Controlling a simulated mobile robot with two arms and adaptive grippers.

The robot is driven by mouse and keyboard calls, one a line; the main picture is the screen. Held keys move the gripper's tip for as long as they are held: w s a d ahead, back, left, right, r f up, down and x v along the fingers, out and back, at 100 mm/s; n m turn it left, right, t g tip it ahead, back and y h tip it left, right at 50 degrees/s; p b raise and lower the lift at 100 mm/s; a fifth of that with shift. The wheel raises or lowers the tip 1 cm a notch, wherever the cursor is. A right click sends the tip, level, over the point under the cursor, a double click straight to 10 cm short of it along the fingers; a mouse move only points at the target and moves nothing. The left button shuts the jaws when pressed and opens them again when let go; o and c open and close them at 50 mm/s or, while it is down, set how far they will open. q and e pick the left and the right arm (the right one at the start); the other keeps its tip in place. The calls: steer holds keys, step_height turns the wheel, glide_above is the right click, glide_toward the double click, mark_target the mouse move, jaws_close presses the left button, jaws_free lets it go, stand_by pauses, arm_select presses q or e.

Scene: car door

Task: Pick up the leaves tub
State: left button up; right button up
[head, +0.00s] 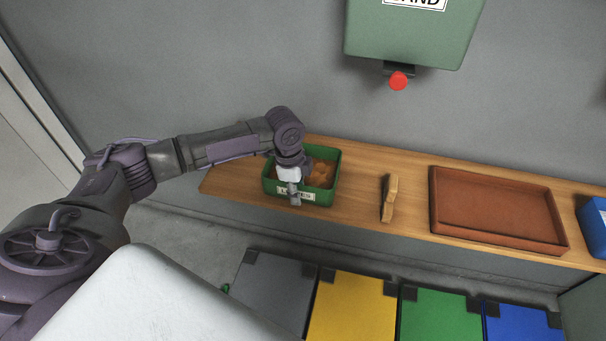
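The leaves tub (330,182) is a green open box on the left part of the wooden shelf, with brown contents inside. Its white front label is partly covered by my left gripper (294,197). That gripper points down at the tub's near wall, around the middle of the front rim. My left arm reaches in from the left, above the tub. The fingers are small and overlap the rim, so I cannot tell whether they are closed on it. My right gripper is out of view.
A wooden-handled brush (390,198) lies right of the tub, then a brown tray (495,208) and a blue box (594,222). A green dispenser (412,32) with a red knob hangs above. Grey, yellow, green and blue lidded bins (352,305) stand below the shelf (360,176).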

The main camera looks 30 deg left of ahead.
arm_select(q)
jaws_close()
steer(key=shift+r, duration=0.15)
